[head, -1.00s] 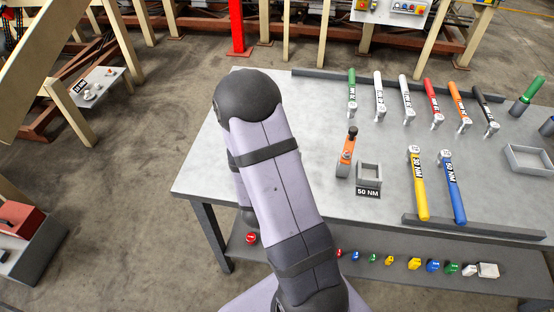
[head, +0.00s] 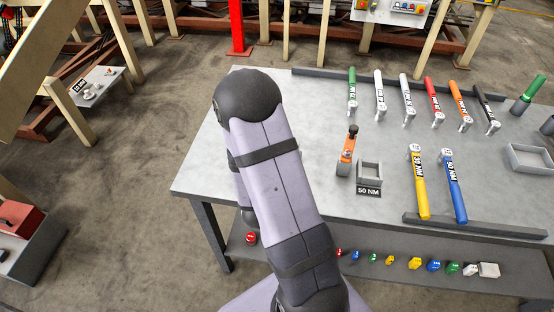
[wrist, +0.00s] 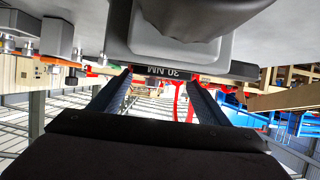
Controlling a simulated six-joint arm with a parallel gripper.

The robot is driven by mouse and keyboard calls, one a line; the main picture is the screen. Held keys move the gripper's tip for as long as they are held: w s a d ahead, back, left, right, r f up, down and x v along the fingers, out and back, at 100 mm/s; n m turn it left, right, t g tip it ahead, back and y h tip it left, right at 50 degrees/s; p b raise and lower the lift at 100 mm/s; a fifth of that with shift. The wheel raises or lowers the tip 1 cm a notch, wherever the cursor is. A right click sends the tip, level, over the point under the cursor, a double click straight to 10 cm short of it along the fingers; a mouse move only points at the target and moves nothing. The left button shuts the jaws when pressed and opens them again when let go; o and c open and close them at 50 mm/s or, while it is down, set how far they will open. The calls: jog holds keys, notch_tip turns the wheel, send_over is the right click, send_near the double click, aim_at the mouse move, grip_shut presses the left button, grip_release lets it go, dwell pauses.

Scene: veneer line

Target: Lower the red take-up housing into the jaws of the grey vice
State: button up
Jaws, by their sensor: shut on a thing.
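In the head view my arm hides my gripper and what it holds. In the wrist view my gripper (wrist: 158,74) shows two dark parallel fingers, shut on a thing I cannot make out. Just beyond the fingertips is a grey body (wrist: 118,40) with a dark rounded part and an upside-down plate that seems to read 30 NM. I cannot tell whether this body is held. I cannot pick out the red take-up housing or grey vice for certain. A red box-like thing (head: 18,218) stands at the left edge of the head view, on a grey bench, well away from my arm.
The grey table (head: 300,90) carries several coloured torque wrenches, an orange tool (head: 347,150) and a small square grey fixture (head: 369,183) labelled 50 NM. Small coloured parts and a red round thing (head: 251,238) show below its front edge. The table's left part is bare.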

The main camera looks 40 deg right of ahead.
jog(key=o, duration=1.7)
jog(key=shift+o, duration=0.5)
jog(key=shift+s+f, duration=0.1)
jog(key=shift+s+a+r+p, duration=0.3)
jog(key=shift+a+r+p, duration=0.15)
jog(key=shift+p, duration=0.7)
jog(key=p+v, duration=0.2)
jog(key=p, duration=0.1)
jog(key=shift+r, duration=0.1)
jog(key=shift+p+v, duration=1.95)
jog(key=shift+p, duration=0.35)
jog(key=shift+s, duration=0.1)
jog(key=shift+a+f, duration=0.1)
jog(key=shift+f, duration=0.15)
